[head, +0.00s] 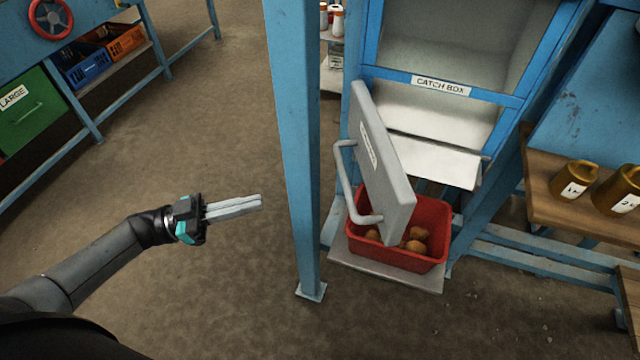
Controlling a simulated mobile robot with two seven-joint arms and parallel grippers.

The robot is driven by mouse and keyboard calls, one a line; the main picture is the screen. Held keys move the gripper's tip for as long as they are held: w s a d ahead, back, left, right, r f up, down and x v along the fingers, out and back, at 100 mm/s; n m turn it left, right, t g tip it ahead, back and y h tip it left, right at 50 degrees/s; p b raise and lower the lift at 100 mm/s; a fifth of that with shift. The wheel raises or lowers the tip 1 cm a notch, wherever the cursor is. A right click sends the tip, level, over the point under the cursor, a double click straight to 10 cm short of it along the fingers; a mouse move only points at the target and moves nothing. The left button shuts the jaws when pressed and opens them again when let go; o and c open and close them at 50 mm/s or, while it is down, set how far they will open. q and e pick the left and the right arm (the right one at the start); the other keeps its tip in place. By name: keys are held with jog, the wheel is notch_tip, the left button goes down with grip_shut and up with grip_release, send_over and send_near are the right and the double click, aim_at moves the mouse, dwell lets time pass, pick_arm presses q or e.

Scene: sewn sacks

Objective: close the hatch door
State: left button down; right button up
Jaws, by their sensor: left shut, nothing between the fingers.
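The hatch door (388,160) is a light grey panel with a label and a bar handle (347,190). It stands swung open at the left side of the catch box (440,104), whose lower opening with a pale metal chute shows. My left gripper (260,203) is shut and empty, pointing right. It is left of the blue post (294,140), apart from the door and its handle. My right gripper is not in view.
The upright blue post stands between my left gripper and the door. A red bin (397,252) with several brown round items sits below the door. A wooden shelf (560,198) with brass-coloured weights is at the right. The floor at left is clear.

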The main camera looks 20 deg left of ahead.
pick_arm(q)
jog(key=x, duration=1.4)
jog(key=shift+s+d+r+g, duration=0.15)
jog(key=shift+s+r+g, duration=0.05)
jog(key=shift+s+g, duration=0.1)
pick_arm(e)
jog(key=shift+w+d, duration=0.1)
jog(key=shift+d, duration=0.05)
